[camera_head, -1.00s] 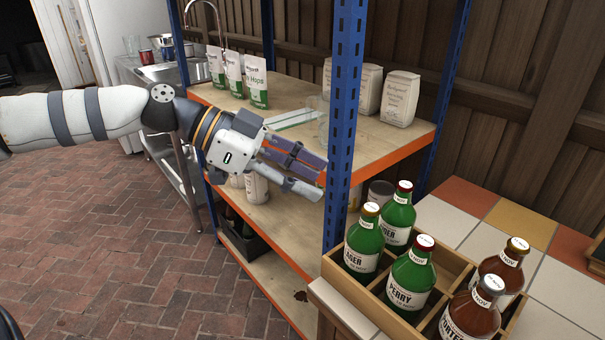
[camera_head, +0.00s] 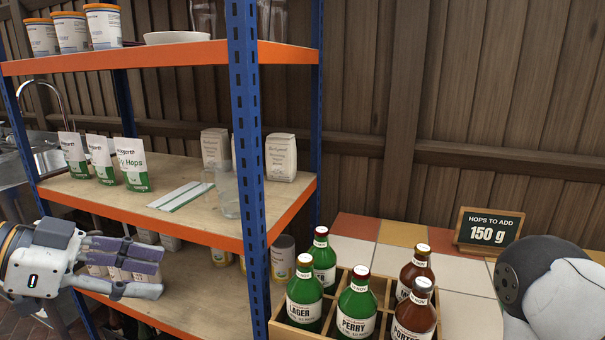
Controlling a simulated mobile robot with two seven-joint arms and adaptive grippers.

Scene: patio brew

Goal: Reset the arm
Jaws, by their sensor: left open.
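My left gripper (camera_head: 150,272) is at the lower left in the head view, in front of the shelf unit. Its fingers point right, are spread apart and hold nothing visible. The hand hides part of the lower shelf and some packages behind it. Part of my right arm (camera_head: 560,290) shows at the lower right edge; its gripper is out of the picture.
A blue and orange shelf unit (camera_head: 247,150) holds hop pouches (camera_head: 131,165), paper bags (camera_head: 281,158) and a clear glass (camera_head: 228,195). A wooden crate (camera_head: 285,329) with several bottles stands on the tiled counter (camera_head: 462,275). A sign (camera_head: 488,229) reads 150 g.

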